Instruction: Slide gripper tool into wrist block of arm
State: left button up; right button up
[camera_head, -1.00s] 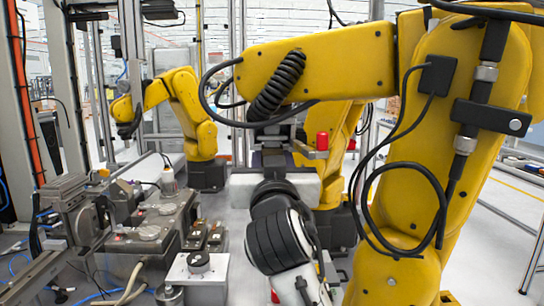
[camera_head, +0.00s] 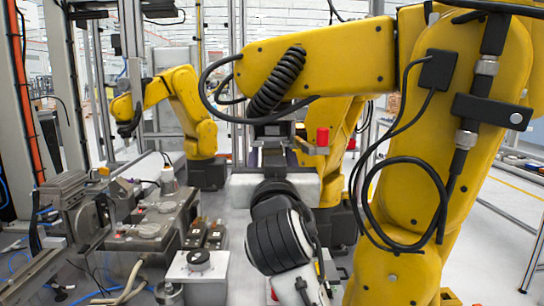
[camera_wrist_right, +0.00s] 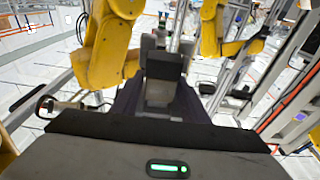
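The yellow arm (camera_head: 320,72) reaches across from the right. Its wrist block (camera_head: 270,129) points down near the middle of the head view. My right gripper (camera_head: 273,150) is just below it, with dark fingers on both sides of the grey gripper tool (camera_head: 272,158). In the right wrist view the tool (camera_wrist_right: 163,85), grey with a dark upper part, stands between the fingers of my gripper (camera_wrist_right: 160,102). The tool is upright under the wrist block. I cannot tell whether they touch, as the joint is small and partly hidden. My left gripper is out of view.
A metal fixture bench (camera_head: 150,225) with clamps and cables stands at the left. A second yellow arm (camera_head: 185,105) is behind it. A red cylinder (camera_head: 322,136) is right of the tool. The yellow arm's upright column (camera_head: 415,190) closes off the right side.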

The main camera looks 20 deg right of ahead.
jog(key=shift+o, duration=1)
jog(key=shift+f, duration=0.15)
jog(key=shift+s+a, duration=0.1)
jog(key=shift+s, duration=0.05)
jog(key=b+v, duration=0.2)
jog(key=v, duration=0.8)
